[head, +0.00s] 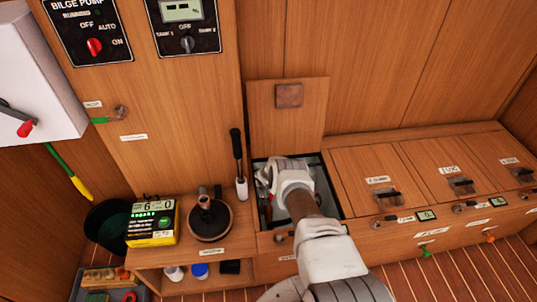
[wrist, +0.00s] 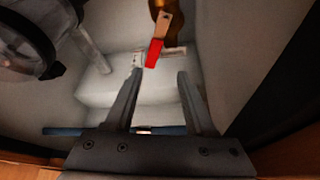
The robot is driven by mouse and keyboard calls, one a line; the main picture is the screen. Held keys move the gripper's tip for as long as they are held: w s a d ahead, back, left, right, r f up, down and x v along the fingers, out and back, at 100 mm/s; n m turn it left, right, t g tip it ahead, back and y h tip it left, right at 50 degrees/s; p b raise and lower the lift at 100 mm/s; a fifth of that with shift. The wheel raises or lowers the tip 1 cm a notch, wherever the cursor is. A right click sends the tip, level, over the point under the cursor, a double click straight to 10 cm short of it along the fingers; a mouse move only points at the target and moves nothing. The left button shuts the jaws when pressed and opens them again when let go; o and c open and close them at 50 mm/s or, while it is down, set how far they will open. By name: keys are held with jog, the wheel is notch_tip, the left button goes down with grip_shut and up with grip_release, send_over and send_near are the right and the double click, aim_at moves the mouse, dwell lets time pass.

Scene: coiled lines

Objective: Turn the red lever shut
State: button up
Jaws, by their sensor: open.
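The red lever (wrist: 155,53) shows in the wrist view as a red grip on a tan arm, attached to a brass-coloured fitting (wrist: 166,10) at the top. It is inside an open locker, near a pale block. My gripper (wrist: 160,72) is open, with its two dark fingers apart. The red grip appears just beyond the fingertips, slightly left of the middle of the gap. I cannot tell whether a finger touches it. In the head view my arm reaches down into the open locker (head: 329,203) and hides the lever.
The locker's raised lid (head: 285,120) stands behind my arm. Closed lids (head: 376,165) lie to the right. A winch (head: 210,220) and a black-yellow box (head: 152,222) stand left.

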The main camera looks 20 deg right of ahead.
jog(key=s+r+n+p, duration=0.1)
jog(key=s+r, duration=0.1)
jog(key=r, duration=1)
jog(key=s+a+r+n+y, duration=0.1)
jog(key=s+r+n, duration=0.1)
jog(key=r, duration=1)
jog(key=shift+s+a+r+p, duration=0.15)
jog(key=shift+s+a+p, duration=0.1)
jog(key=shift+a+p, duration=0.1)
dwell(0.4)
